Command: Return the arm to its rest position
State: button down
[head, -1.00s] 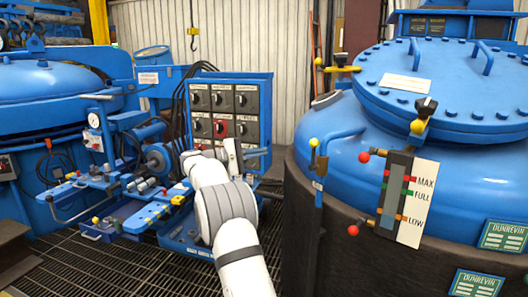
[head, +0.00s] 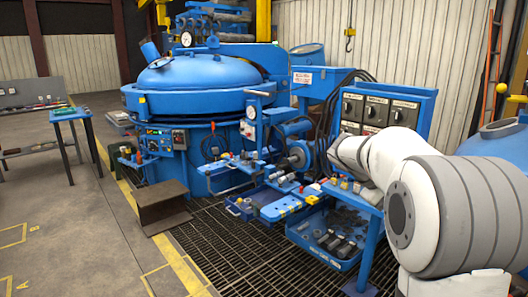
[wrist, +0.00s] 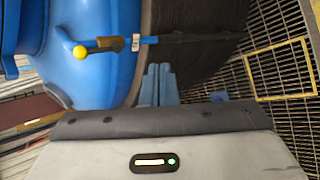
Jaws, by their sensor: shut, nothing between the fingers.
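My white and grey arm fills the right side of the head view, folded close to the camera. My gripper's end is not visible there. In the wrist view my gripper (wrist: 158,78) shows as two blue-grey fingers lying side by side, shut with nothing between them. Beyond the fingers is a blue tank (wrist: 100,40) with a dark lower wall and a yellow-knobbed valve handle (wrist: 82,52). I cannot tell from the picture how far the fingers are from the tank.
A switch panel (head: 417,100) stands behind my arm. A blue tool bin (head: 325,250) and workbench are left of it. A round blue furnace (head: 200,80) stands at centre-left. A small blue table (head: 70,114) is far left. Open concrete floor (head: 60,220) lies front left.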

jog(key=s+a+f+m+t+y+p, duration=0.1)
jog(key=s+a+y+p, duration=0.3)
jog(key=s+a, duration=0.5)
jog(key=s+a+f+m+t+y+p, duration=0.1)
jog(key=s+a+f+t+y+p, duration=0.1)
jog(key=s+a+y, duration=0.4)
jog(key=s+a+p, duration=0.1)
jog(key=s+a, duration=0.1)
jog(key=s, duration=0.2)
jog(key=s+a, duration=0.2)
jog(key=s, duration=0.3)
jog(key=shift+a+f+p, duration=0.25)
jog(key=shift+p, duration=0.15)
jog(key=shift+d, duration=0.1)
